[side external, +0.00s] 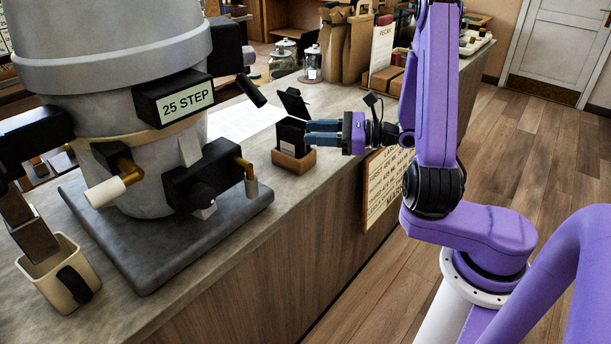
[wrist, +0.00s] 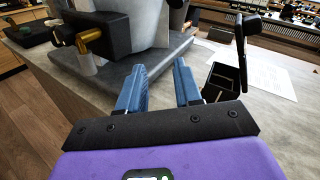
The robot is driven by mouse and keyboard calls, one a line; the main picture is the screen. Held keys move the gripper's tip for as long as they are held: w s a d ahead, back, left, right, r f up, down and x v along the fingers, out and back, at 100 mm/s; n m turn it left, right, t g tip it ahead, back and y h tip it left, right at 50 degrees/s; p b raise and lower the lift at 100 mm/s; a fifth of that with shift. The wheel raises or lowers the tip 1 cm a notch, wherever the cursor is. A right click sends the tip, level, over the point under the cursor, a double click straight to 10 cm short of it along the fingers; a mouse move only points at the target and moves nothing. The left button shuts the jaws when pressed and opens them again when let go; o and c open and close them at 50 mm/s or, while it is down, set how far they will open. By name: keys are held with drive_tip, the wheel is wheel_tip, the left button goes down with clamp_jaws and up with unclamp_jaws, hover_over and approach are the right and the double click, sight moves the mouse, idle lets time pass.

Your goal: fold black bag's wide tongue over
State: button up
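The black bag (side external: 291,136) stands upright in a small brown holder (side external: 294,160) on the counter. Its mouth looks open, and its tongue (side external: 292,104) sticks up above the mouth, leaning. In the wrist view the bag (wrist: 222,80) is right of my fingers, with a thin dark upright piece (wrist: 241,60), seemingly the tongue, rising at its far right edge. My gripper (side external: 307,132) is beside the bag's right side in the side view, tips close to it; contact is unclear. The wrist view shows my gripper (wrist: 159,66) with its blue fingers apart and nothing between them.
A large grey machine (side external: 120,90) marked "25 STEP" stands on a dark slab (side external: 150,250) at left, its black nozzles jutting toward the bag. White paper (side external: 240,120) lies behind the bag. Brown paper bags (side external: 345,50) and a glass jar (side external: 312,65) stand farther back.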

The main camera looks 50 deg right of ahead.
drive_tip(key=s+a+n+g+y, duration=0.2)
drive_tip(key=s+a+n+g, duration=0.2)
drive_tip(key=a+n+g, duration=0.3)
drive_tip(key=s+a+n+g+y, duration=0.2)
drive_tip(key=s+a+n+g, duration=0.2)
drive_tip(key=a+n+g, duration=0.3)
drive_tip(key=shift+a+f+n+g+y, duration=0.15)
drive_tip(key=shift+n+g+y, duration=0.15)
drive_tip(key=shift+g+y, duration=0.15)
idle(0.4)
